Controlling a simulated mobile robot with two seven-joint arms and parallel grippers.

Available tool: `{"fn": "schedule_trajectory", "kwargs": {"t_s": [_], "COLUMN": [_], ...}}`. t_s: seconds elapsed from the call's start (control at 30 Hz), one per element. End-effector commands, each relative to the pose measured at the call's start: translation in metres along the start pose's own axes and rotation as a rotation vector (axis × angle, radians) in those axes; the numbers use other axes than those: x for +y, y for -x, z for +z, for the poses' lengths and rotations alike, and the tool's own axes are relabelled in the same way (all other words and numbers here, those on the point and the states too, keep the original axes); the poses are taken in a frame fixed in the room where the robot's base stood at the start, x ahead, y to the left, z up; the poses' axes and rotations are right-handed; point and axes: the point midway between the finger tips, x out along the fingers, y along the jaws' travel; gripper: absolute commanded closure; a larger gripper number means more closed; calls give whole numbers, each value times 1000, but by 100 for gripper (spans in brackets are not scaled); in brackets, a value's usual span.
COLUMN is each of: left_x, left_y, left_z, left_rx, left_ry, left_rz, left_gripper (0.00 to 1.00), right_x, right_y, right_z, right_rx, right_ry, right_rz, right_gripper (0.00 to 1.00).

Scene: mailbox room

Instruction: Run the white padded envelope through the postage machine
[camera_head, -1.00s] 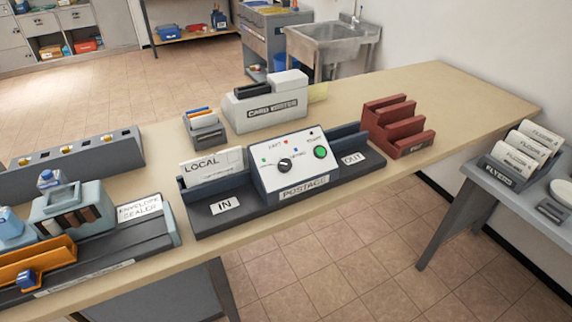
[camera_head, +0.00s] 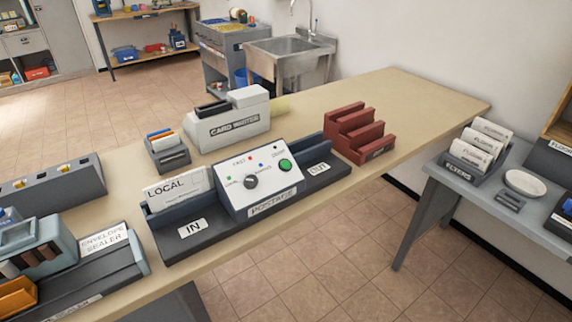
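The postage machine (camera_head: 262,184) stands on the long beige table, with a black dial (camera_head: 251,182) and a green button (camera_head: 285,164) on its white sloped face. Its IN tray (camera_head: 215,240) is on the left and its OUT tray (camera_head: 335,180) on the right. A white envelope marked LOCAL (camera_head: 180,190) stands upright in the slot on the IN side. I cannot tell whether it is padded. The OUT tray looks empty. Neither of my grippers is in view.
An envelope sealer (camera_head: 115,270) stands at the front left. A card printer-like white machine (camera_head: 226,125), a small card holder (camera_head: 167,153) and a red rack (camera_head: 358,136) stand behind. A grey side table (camera_head: 475,200) holds flyers (camera_head: 478,147). Floor between the tables is clear.

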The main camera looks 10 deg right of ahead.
Motion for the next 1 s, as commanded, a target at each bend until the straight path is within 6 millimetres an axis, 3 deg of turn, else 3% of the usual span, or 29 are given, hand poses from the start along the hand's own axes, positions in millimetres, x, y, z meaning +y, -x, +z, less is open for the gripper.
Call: {"fn": "schedule_trajectory", "kwargs": {"t_s": [0.03,0.4,1.0], "left_x": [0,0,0], "left_y": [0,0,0], "left_z": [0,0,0], "left_rx": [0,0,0], "left_ry": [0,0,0], "left_rz": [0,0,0], "left_gripper": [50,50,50], "right_x": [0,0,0], "right_y": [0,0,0], "right_z": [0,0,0], "right_rx": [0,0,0], "right_ry": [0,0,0], "right_rz": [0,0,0], "right_gripper": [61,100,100]}}
